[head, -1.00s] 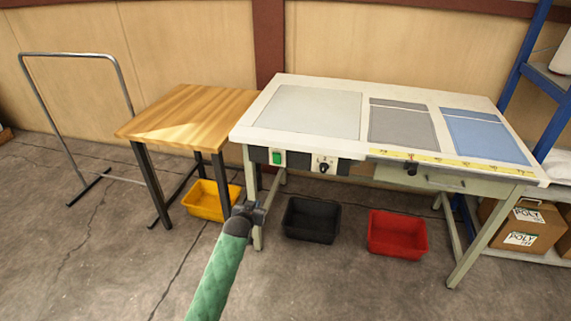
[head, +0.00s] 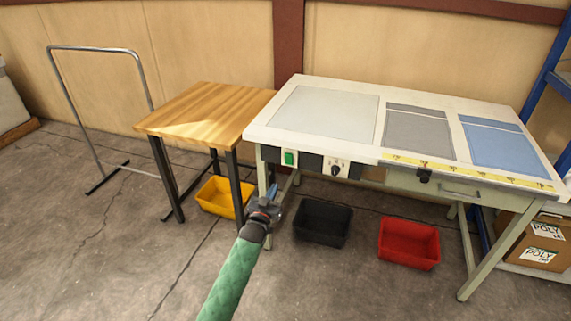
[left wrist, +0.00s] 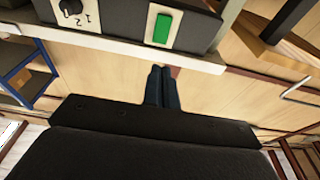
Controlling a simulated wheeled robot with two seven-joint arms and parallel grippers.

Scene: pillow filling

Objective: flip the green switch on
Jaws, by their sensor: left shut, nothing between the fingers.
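The green switch (head: 289,158) sits in a dark control panel on the front left edge of the white worktable (head: 262,130). It also shows in the left wrist view (left wrist: 162,29), near the top, a little beyond my fingertips. My left gripper (head: 271,192) is shut and empty, in front of and below the panel in the head view. Its closed dark fingers (left wrist: 162,70) point toward the switch in the wrist view and appear apart from it. Whether the switch is on cannot be told. My right gripper is not in view.
A black knob (head: 335,170) is right of the switch on the same panel. A wooden table (head: 205,110) stands to the left. Yellow (head: 212,198), black (head: 322,223) and red (head: 409,244) bins lie on the floor below. The floor at front left is clear.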

